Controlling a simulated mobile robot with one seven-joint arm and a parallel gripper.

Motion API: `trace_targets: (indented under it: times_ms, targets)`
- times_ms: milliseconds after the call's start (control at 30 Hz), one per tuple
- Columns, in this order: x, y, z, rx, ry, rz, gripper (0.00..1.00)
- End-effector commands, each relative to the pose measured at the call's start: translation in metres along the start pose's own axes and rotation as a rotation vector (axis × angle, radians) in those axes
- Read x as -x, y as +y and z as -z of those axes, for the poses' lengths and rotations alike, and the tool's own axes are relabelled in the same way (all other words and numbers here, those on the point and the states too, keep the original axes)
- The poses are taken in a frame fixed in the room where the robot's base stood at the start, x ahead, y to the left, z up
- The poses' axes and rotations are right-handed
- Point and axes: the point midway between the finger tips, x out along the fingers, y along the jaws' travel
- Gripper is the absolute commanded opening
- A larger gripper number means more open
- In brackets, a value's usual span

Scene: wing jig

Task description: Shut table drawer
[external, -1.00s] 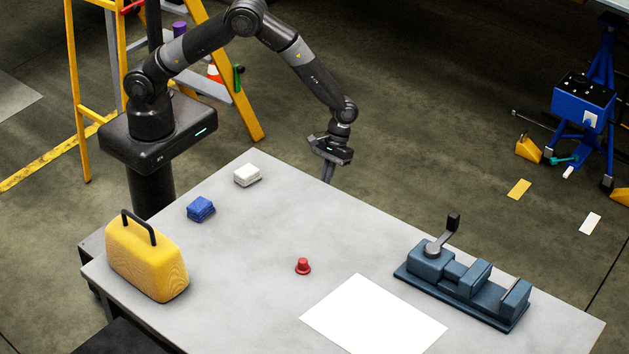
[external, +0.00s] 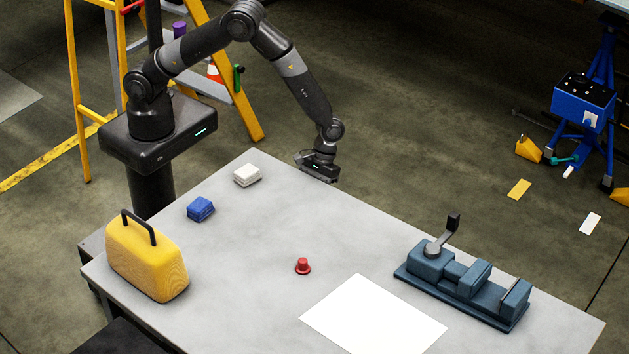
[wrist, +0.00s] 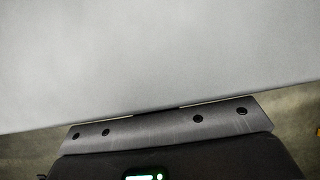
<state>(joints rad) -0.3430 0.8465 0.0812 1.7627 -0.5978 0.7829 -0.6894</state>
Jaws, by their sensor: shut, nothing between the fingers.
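The grey table (external: 245,265) fills the lower middle of the external view, and its top also fills most of the wrist view (wrist: 150,60). I cannot make out the drawer in either view. My gripper (external: 318,174) is at the table's far edge, pointing down, and its body shows just above the edge line. Its fingers are hidden behind the edge in the external view. In the wrist view, only a dark bolted plate and dark housing of my gripper show along the bottom, close to the table edge. My gripper is shut and empty.
On the table are a yellow case (external: 147,262), a blue block (external: 200,209), a white block (external: 247,175), a red knob-like piece (external: 303,267), a white sheet (external: 375,318) and a blue-grey vise (external: 462,283). Open floor (external: 420,150) lies beyond the far edge.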

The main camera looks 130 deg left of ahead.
Motion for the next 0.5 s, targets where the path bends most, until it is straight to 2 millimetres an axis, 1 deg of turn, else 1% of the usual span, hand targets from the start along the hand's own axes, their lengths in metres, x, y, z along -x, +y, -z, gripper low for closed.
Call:
trace_targets:
  times_ms: [33,100,367,500]
  targets:
    - [-0.004,0.0,-0.01,-0.004,-0.003,0.002,0.0]
    - [-0.006,0.0,-0.016,-0.003,-0.006,0.004,0.0]
    - [-0.009,-0.002,-0.021,0.001,-0.016,0.011,0.0]
    - [-0.004,-0.001,-0.02,0.003,-0.015,0.009,0.0]
